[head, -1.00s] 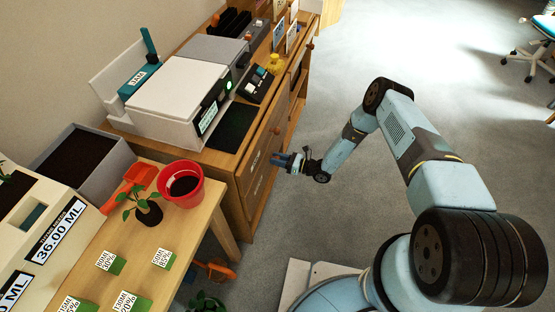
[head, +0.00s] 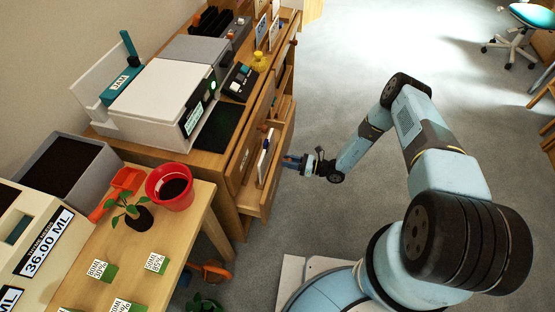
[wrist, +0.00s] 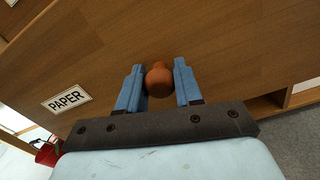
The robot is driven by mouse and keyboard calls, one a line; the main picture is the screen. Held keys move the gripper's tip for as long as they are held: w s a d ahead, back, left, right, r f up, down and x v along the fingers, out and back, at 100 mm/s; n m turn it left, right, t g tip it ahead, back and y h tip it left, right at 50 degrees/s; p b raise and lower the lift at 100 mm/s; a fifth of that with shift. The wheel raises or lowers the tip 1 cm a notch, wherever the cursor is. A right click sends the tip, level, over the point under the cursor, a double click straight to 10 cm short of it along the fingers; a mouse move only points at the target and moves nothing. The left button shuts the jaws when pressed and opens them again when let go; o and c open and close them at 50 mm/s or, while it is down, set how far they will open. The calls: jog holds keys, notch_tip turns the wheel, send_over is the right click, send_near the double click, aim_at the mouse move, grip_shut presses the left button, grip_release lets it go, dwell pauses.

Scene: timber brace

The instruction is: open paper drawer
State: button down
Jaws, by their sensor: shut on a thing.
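The paper drawer (wrist: 220,60) has a wooden front with a white label (wrist: 67,99) reading "PAPER" in the wrist view. Its round orange-brown knob (wrist: 159,79) sits between the two blue fingers of my gripper (wrist: 160,85), which is shut on it. In the head view the drawer (head: 270,185) stands partly pulled out of the wooden cabinet (head: 233,157), with white paper or a card upright inside. My gripper (head: 292,161) is at its front, and the knob is hidden there.
A white printer (head: 160,95) with a teal "JAM" part stands on the cabinet. The nearer table (head: 185,225) holds a red pot (head: 170,187), a seedling and several small labelled cards. Grey floor (head: 335,100) is clear beyond my arm.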

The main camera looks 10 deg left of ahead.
jog(key=d, duration=1.4)
jog(key=shift+s, duration=0.35)
jog(key=c, duration=0.8)
grip_release()
jog(key=shift+s+a, duration=0.1)
jog(key=d, duration=0.9)
jog(key=s+d, duration=0.1)
jog(key=d, duration=0.3)
jog(key=shift+d+f, duration=0.1)
jog(key=shift+d, duration=0.3)
